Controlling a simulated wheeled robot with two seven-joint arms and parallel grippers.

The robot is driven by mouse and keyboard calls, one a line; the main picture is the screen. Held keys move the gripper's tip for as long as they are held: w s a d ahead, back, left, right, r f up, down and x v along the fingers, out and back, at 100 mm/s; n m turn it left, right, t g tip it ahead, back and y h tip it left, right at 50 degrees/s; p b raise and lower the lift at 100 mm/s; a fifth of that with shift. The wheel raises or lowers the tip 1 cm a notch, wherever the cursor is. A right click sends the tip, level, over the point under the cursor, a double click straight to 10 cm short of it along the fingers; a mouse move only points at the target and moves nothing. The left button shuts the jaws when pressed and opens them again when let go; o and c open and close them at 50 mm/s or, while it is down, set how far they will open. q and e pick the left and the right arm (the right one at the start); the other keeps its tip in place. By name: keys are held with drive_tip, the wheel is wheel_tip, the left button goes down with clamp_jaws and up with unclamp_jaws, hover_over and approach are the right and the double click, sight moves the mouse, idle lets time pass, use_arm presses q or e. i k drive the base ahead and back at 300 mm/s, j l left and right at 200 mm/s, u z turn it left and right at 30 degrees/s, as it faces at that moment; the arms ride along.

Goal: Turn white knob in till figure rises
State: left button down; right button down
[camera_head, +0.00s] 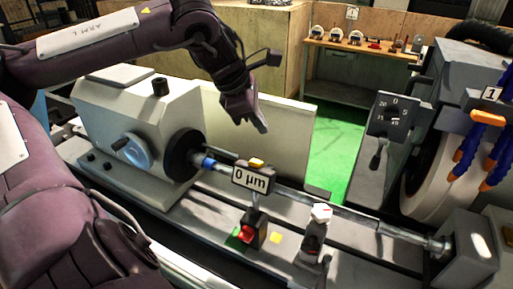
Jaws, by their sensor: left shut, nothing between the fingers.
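The white knob (321,213) sits on top of a small dark and white post on the machine bed, right of centre. The figure shows on a display (250,179) reading "0 µm", mounted on a stand left of the knob. My left gripper (262,128) is shut and empty. It hangs in the air above and behind the display, up and to the left of the knob, and touches neither. My right gripper is not in view.
A shaft (285,195) runs across the bed from the headstock (140,115) to the right end block. A grinding wheel housing (430,150) with blue and orange hoses stands at the right. A dial panel (393,117) and lever are beside it. A workbench (360,55) stands behind.

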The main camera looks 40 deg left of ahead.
sight(322, 213)
drive_tip(key=k, duration=1.5)
